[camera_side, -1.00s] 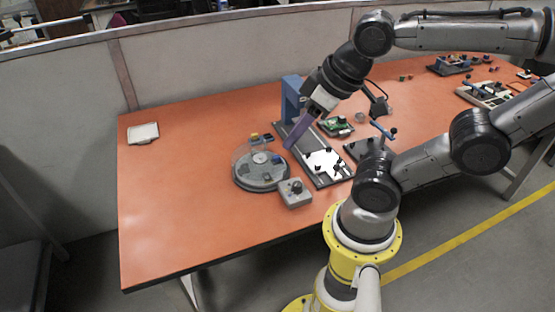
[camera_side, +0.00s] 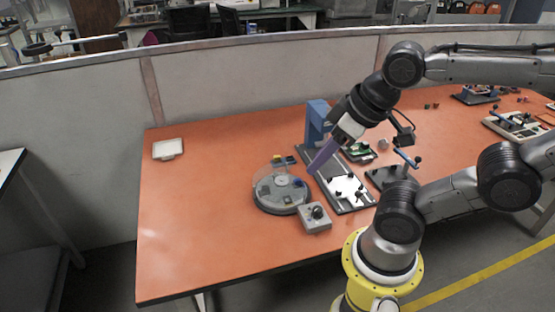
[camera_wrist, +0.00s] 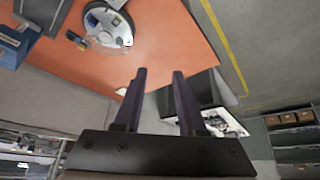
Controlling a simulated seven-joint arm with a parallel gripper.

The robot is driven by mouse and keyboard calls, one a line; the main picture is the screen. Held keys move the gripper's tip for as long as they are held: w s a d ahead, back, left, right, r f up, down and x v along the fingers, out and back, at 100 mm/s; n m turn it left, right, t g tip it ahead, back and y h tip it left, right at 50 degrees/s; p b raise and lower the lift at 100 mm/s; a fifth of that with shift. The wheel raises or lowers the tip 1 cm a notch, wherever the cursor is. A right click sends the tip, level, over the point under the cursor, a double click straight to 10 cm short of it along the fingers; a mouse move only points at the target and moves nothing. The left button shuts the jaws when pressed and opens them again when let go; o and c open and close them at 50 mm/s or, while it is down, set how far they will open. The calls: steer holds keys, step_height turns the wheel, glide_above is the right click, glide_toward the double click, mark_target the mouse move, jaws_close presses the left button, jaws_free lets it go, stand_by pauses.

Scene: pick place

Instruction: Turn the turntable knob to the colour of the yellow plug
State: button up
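The round grey turntable (camera_side: 281,207) with a clear cover sits near the table's middle; part of it shows in the wrist view (camera_wrist: 108,25). The knob (camera_side: 317,212) is dark and sits on a small grey box (camera_side: 314,225) at the turntable's front right. Its pointing direction is too small to tell. A yellow plug (camera_side: 277,157) is at the turntable's back edge beside a dark blue one (camera_side: 290,160). A blue piece (camera_side: 298,183) shows at the turntable's right side. My gripper (camera_side: 312,170), with purple fingers, is above and right of the turntable. In the wrist view its fingers (camera_wrist: 159,74) are apart and empty.
A blue upright stand (camera_side: 317,122) on a dark base is behind my gripper. A white plate (camera_side: 345,188) with dark knobs lies right of the turntable. A pale tray (camera_side: 167,149) lies at the far left.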

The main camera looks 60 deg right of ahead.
steer(key=o, duration=0.3)
steer(key=shift+o, duration=0.2)
steer(key=g, duration=0.6)
glide_above(318, 209)
step_height(318, 209, down, 13)
step_height(318, 209, down, 14)
steer(key=shift+r, duration=0.15)
steer(key=shift+c, duration=0.2)
jaws_close()
